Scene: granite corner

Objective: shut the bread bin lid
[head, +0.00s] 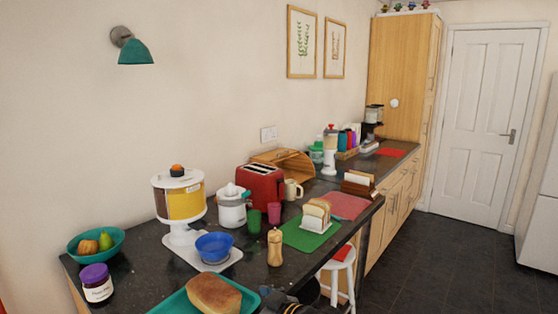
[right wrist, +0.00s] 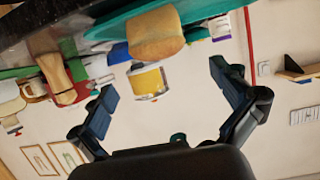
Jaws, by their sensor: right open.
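The wooden bread bin (head: 297,160) stands against the wall on the dark counter, behind the red toaster (head: 261,186). Its lid looks raised, with the front open; the toaster hides its lower left part. My right gripper (right wrist: 161,80) is open and empty in the right wrist view, its two dark fingers spread wide. A dark gripper part, probably of this gripper, shows at the bottom edge of the head view, far in front of the bread bin. The bread bin cannot be made out in the right wrist view. My left gripper is not in view.
A loaf (head: 214,294) on a teal tray, a blue bowl (head: 214,247), a pepper mill (head: 275,247), a cereal dispenser (head: 185,203) and a white juicer (head: 232,207) crowd the near counter. Sliced bread (head: 316,214) sits on a green board. A white stool (head: 340,268) stands beside the counter.

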